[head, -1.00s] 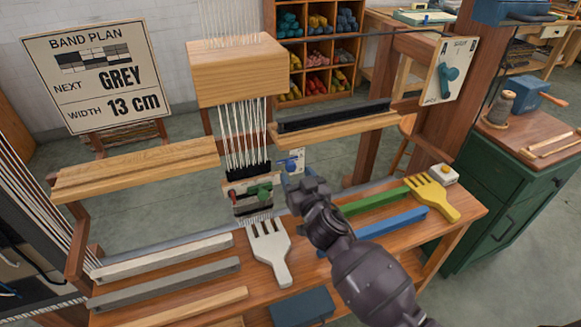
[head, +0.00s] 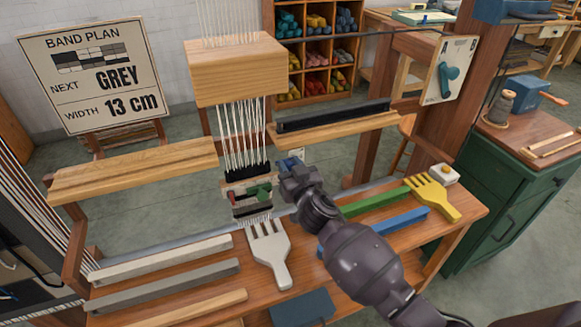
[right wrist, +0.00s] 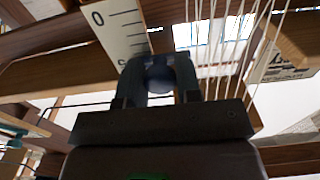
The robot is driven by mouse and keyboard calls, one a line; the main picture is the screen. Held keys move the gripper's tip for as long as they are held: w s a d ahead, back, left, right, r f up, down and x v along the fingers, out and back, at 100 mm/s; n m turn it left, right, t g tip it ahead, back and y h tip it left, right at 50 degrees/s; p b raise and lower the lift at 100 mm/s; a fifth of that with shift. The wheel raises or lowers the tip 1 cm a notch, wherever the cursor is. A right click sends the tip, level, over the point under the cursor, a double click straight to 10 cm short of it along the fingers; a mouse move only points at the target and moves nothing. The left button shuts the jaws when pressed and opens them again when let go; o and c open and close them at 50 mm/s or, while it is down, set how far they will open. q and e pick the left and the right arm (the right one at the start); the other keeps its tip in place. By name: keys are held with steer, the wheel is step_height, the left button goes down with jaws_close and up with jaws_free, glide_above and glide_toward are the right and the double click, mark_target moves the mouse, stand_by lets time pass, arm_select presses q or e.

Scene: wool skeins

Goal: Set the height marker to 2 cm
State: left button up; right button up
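The height marker is a blue round knob (right wrist: 159,76) beside a white scale plate (right wrist: 120,32). In the right wrist view the plate shows a 0 and several black ticks; a second, partly hidden numeral sits close to my fingers. Which tick the marker points to is hidden. My right gripper (right wrist: 158,82) has one finger on each side of the knob, and the knob fills the gap between them. In the head view my right gripper (head: 289,166) covers most of the plate, with a white bit (head: 298,153) showing. My left gripper is out of view.
Taut white warp threads (head: 242,135) hang just left of my right gripper. A small panel with a green handle (head: 260,192) and a white fork-like beater (head: 268,252) are close by. A wooden beam with a black comb (head: 334,117) is just above right.

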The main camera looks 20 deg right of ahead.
jaws_close()
step_height(320, 180, down, 3)
steer(key=shift+b, duration=1)
steer(key=shift+o, duration=2.3)
jaws_free()
steer(key=o, duration=0.3)
